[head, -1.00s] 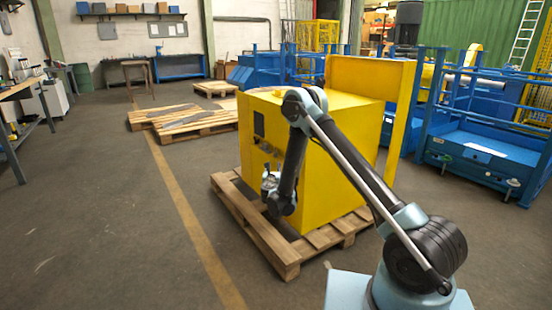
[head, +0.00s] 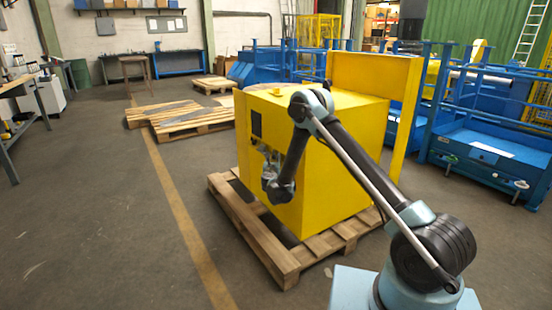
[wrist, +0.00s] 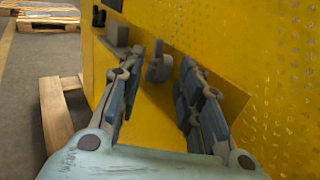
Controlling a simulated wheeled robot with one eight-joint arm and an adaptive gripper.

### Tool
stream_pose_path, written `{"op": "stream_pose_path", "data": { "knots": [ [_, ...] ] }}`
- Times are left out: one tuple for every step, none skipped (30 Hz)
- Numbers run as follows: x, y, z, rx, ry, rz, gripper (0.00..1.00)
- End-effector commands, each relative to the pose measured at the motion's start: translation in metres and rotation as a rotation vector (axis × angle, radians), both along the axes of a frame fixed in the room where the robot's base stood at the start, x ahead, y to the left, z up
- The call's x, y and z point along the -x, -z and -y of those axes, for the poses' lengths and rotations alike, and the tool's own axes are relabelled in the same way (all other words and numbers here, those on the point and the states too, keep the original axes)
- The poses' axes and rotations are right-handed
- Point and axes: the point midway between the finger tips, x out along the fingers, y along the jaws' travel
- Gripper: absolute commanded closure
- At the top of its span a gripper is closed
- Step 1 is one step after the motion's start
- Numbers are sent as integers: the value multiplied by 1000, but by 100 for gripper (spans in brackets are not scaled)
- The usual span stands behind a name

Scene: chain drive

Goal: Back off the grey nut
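The grey nut appears to be the small grey rounded piece (wrist: 160,68) on the yellow panel in the wrist view. It stands out from the panel, between and beyond my fingers. My gripper (wrist: 171,62) is open, one finger on each side of it in the picture, with yellow showing between. I cannot tell whether either finger touches it. In the head view my gripper (head: 270,165) is at the left face of the yellow machine box (head: 345,150), and my wrist hides the nut there.
A grey block (wrist: 118,35) and dark knobs (wrist: 98,15) sit on the same panel, close to my left finger. The box stands on a wooden pallet (head: 285,268) that sticks out below. Blue frames (head: 480,150) stand at the right.

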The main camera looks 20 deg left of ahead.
Motion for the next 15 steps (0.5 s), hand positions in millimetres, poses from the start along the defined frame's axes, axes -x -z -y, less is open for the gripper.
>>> {"op": "stream_pose_path", "data": {
  "knots": [
    [-1, 0, -3, 0, -2, 0, 67],
    [-2, 0, -5, 0, -3, 0, 67],
    [-2, 0, -7, 0, -4, 0, 67],
    [-3, 0, -8, 0, -5, 0, 67],
    [-3, 0, -9, 0, -6, 0, 67],
    [-3, 0, -11, 0, -7, 0, 67],
    [-3, 0, -12, 0, -8, 0, 67],
    [-3, 0, -13, 0, -9, 0, 67],
    [-3, 0, -14, 0, -9, 0, 67],
    [-3, 0, -14, 0, -10, 0, 67],
    [-3, 0, -15, 0, -10, 0, 67],
    [-2, 0, -15, 0, -11, 0, 67],
    [-2, 0, -16, 0, -11, 0, 67],
    [-2, 0, -16, 0, -12, 0, 67],
    [-2, 0, -16, 0, -12, 0, 67]
  ]
}}
